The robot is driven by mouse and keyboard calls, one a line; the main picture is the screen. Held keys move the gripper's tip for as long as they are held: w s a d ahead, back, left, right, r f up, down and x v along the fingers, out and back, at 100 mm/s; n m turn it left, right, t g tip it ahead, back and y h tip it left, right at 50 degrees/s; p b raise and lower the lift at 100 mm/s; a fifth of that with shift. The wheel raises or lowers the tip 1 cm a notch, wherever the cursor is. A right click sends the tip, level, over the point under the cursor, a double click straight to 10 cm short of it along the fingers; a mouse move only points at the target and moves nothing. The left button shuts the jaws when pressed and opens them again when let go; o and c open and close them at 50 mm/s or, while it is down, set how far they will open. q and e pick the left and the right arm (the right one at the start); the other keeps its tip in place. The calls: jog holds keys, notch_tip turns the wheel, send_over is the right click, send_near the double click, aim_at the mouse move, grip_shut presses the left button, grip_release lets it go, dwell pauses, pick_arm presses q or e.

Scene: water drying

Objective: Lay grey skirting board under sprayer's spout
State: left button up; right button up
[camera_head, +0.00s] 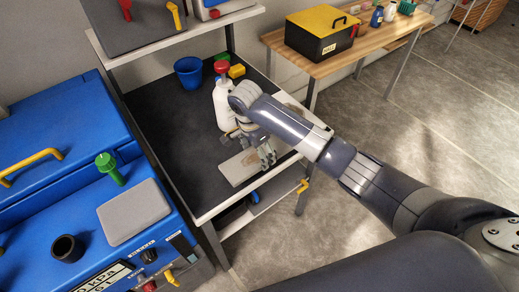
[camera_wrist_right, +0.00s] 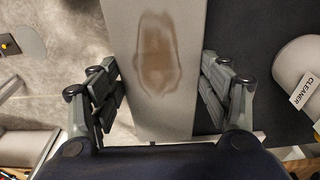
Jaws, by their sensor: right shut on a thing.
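The grey skirting board (camera_head: 238,168) is a flat pale board by the front edge of the dark table. In the right wrist view the board (camera_wrist_right: 162,110) runs between my fingers and bears a brown damp-looking patch. A white bottle (camera_head: 223,105), seemingly the sprayer, stands behind the gripper. Its label "CLEANER" shows in the wrist view (camera_wrist_right: 304,90). Its spout is not clear. My left gripper is out of view.
A blue cup (camera_head: 188,72) and a yellow block (camera_head: 237,71) stand at the back of the table. A pale, brown-stained surface (camera_head: 293,107) shows behind my arm. A blue machine (camera_head: 50,130) is at the left. A toolbox (camera_head: 318,38) sits on the wooden bench.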

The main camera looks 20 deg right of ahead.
aim_at(254, 149)
jog(key=w, duration=0.1)
jog(key=w+d, duration=0.1)
jog(key=w, duration=0.1)
jog(key=shift+w+d+f, duration=0.1)
jog(key=shift+w+f, duration=0.05)
jog(key=shift+f, duration=1.75)
jog(key=shift+f, duration=0.1)
jog(key=o, duration=1.3)
jog(key=r, duration=0.4)
jog(key=a+r, duration=0.1)
jog(key=r, duration=0.7)
jog(key=shift+s+a, duration=0.35)
